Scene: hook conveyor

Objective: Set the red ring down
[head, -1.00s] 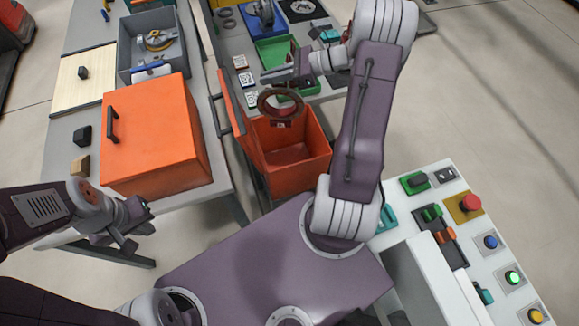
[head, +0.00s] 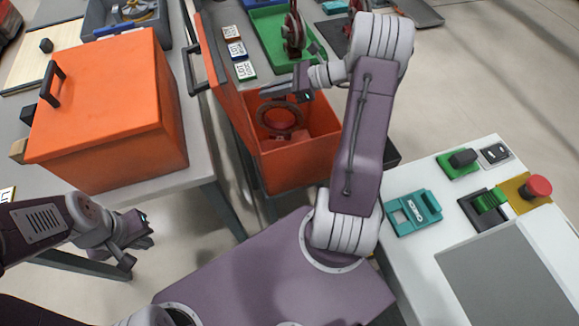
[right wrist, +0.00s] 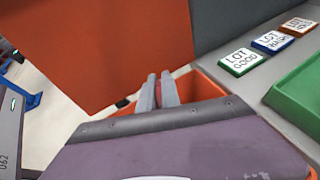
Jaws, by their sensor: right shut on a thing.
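The dark red ring (head: 280,119) is in the head view, just below my right gripper (head: 272,94) and over the opening of the orange bin (head: 305,170). My right gripper is shut on it. In the right wrist view the two fingers (right wrist: 159,92) are close together with a thin strip of red between them; the rest of the ring is hidden there. I cannot tell whether the ring touches the bin. My left gripper (head: 138,243) is open and empty at the lower left, well away from the ring.
A closed orange box (head: 105,110) stands on the left table. A green tray (head: 268,35) and LOT cards (head: 238,50) lie behind the bin. Another red ring-shaped piece (head: 293,32) hangs over the tray. A white control panel (head: 450,220) with a red button (head: 538,187) is at right.

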